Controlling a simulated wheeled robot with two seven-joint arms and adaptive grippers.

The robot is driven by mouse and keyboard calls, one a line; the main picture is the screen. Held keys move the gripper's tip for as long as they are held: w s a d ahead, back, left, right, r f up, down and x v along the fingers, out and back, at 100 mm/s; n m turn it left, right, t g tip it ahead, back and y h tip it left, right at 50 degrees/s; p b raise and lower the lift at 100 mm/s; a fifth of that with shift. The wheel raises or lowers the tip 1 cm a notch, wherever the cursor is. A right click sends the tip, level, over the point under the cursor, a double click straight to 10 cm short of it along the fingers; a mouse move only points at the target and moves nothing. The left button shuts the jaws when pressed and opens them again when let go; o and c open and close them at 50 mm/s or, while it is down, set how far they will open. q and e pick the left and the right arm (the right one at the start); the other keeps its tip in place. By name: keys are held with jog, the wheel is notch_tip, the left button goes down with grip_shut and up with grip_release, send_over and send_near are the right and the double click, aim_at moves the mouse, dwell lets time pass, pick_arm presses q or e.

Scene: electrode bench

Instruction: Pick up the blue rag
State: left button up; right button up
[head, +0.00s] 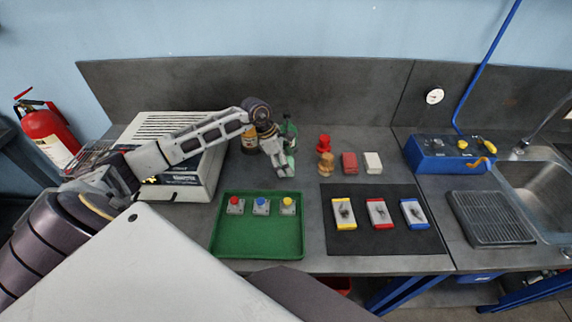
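I cannot make out a blue rag anywhere in the head view. My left gripper (285,171) reaches in from the left and points down at the back of the bench, behind the green tray (258,246). Its fingers look close together, but whether they are shut or hold anything is too small to tell. A green bottle (291,130) stands right by the gripper and is partly hidden by it. A brown bottle (249,143) is just left of it. My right gripper is not in view.
The green tray holds red, blue and yellow button blocks. A black mat (385,246) carries three colour-edged pieces. Red and wooden figures, a red block (349,162) and a white block (373,162) stand behind it. A blue tap box (447,155), rack and sink are right.

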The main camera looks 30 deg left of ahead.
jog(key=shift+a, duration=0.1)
